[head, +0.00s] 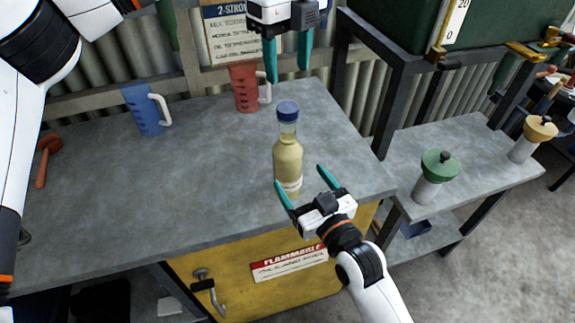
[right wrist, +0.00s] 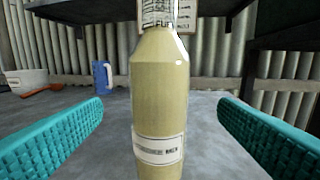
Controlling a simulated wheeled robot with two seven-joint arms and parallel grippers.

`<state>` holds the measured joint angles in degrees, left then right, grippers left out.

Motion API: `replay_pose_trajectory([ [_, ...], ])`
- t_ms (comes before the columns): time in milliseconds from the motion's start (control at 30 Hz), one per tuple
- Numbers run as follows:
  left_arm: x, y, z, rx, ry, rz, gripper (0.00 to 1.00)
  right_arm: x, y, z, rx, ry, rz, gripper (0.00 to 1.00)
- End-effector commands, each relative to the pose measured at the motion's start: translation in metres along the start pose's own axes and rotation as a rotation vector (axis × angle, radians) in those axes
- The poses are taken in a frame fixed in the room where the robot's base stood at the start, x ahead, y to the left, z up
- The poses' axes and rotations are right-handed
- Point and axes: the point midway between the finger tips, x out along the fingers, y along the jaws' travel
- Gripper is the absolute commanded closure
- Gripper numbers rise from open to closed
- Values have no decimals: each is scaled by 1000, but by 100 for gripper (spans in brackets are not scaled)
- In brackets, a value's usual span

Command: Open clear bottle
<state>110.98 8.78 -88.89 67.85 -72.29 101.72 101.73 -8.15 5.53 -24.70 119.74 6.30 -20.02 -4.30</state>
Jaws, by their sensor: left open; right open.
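The clear bottle (head: 288,158) stands upright near the right end of the grey bench, filled with pale yellow liquid. It has a blue cap (head: 288,109) on its neck. My right gripper (head: 301,182) is open, low at the front of the bottle, with its teal fingers to either side. In the right wrist view the bottle (right wrist: 160,95) stands between the two open fingers, with visible gaps on both sides; its cap is out of that view. My left gripper (head: 288,62) is open and empty, pointing down, higher in the picture than the cap and apart from it.
A red jug (head: 245,88) and a blue jug (head: 142,110) stand at the back of the bench (head: 110,190). A red plunger-like tool (head: 45,160) lies at the left. A green-topped container (head: 437,170) and a yellow-topped one (head: 532,138) stand on the lower right table. The bench's middle is clear.

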Motion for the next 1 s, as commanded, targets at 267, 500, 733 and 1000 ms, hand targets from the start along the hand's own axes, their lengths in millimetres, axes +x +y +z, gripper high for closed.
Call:
replay_pose_trajectory([
  [267,0,0,0,2,-2,1,48,52,0,0,1,0,0,17],
  [500,0,0,1,3,-3,2,48,72,0,0,1,0,-1,17],
  [733,0,0,1,3,-3,2,48,74,0,0,1,1,-1,17],
  [1000,0,0,1,3,-3,2,48,74,0,0,1,1,-1,46],
])
